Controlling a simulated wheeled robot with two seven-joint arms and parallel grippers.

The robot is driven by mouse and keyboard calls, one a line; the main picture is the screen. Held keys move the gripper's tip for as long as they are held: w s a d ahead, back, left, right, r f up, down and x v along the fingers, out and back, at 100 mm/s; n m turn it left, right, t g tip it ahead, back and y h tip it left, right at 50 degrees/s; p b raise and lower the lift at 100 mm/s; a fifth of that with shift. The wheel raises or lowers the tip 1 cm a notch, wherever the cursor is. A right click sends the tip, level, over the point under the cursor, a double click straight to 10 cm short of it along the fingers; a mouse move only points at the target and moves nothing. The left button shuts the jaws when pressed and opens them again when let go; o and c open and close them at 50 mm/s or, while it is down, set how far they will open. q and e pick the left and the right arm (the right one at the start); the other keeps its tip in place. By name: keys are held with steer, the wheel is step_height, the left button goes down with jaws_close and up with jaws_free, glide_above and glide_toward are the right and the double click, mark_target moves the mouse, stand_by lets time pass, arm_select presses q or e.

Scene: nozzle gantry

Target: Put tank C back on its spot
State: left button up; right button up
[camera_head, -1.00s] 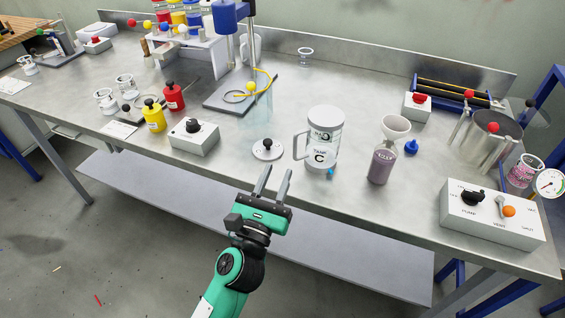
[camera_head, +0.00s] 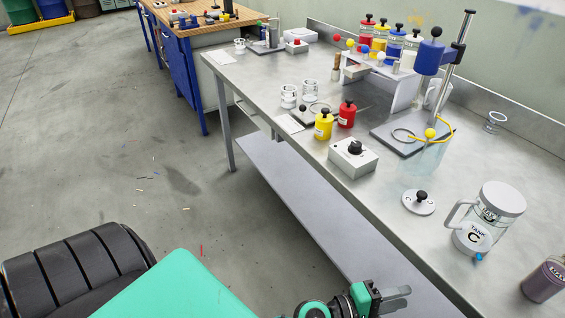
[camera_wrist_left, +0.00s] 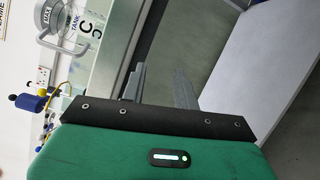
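Tank C (camera_head: 490,212) is a clear jug with a white lid, a side handle and a "TANK C" label. It stands upright on the steel bench at the right. It also shows in the left wrist view, sideways at the upper left (camera_wrist_left: 80,40). A faint bluish see-through cylinder (camera_head: 424,162) shows under the yellow-tubed ring of the blue nozzle gantry (camera_head: 429,56). My left gripper (camera_head: 406,297) is in front of the bench edge, apart from tank C. Its two fingers (camera_wrist_left: 160,84) stand apart with nothing between them. My right gripper is not in view.
A round white lid with a black knob (camera_head: 419,201) lies left of tank C. A grey knob box (camera_head: 354,157), a yellow bottle (camera_head: 323,125) and a red bottle (camera_head: 347,113) stand farther left. A purple bottle (camera_head: 545,281) is at the right edge. A shelf (camera_head: 310,205) runs below the bench.

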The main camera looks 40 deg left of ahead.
arm_select(q)
steer(key=s+a+f+m+g+y, duration=0.1)
steer(key=s+f+m+g, duration=0.15)
steer(key=f, duration=0.35)
steer(key=s+a+f+m+g+y, duration=0.1)
steer(key=f+m+g, duration=0.1)
steer(key=f+m, duration=0.3)
steer(key=s+a+f+m+g+y, duration=0.3)
steer(key=s+a+f, duration=0.4)
steer(key=f, duration=0.3)
steer(key=s+a+f+m+g+y, duration=0.4)
steer(key=s+a+f+y, duration=0.2)
steer(key=a+f, duration=0.3)
steer(key=shift+s+a+f, duration=0.35)
steer(key=shift+s+a, duration=0.05)
steer(key=shift+s, duration=0.2)
steer(key=shift+m+g, duration=0.25)
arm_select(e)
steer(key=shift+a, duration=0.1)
